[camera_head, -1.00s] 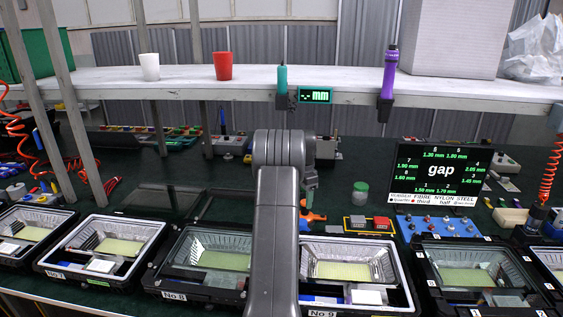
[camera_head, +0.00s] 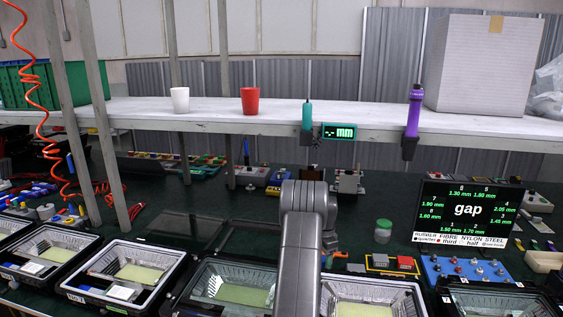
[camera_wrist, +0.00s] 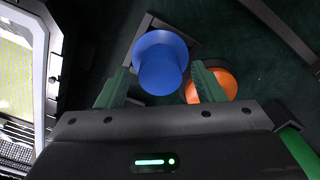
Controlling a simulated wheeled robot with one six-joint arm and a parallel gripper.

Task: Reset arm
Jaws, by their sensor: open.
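My gripper shows in the wrist view (camera_wrist: 160,85) with its two green fingers apart. Between and beyond the fingertips is a blue round-topped piece (camera_wrist: 160,65) on a dark square base. I cannot tell how far below the fingers it is, and no grip on it shows. An orange rounded object (camera_wrist: 212,84) lies beside the right finger, partly covered by it. In the head view my grey arm stands in front of the bench and hides most of the gripper.
Black-rimmed housings (camera_head: 130,277) line the bench's front edge. Behind them stand a gap display (camera_head: 468,211), a blue panel with knobs (camera_head: 462,270) and a green-lidded jar (camera_head: 383,231). The raised shelf (camera_head: 225,113) holds a white cup (camera_head: 180,100), a red cup (camera_head: 250,101) and a box (camera_head: 485,62).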

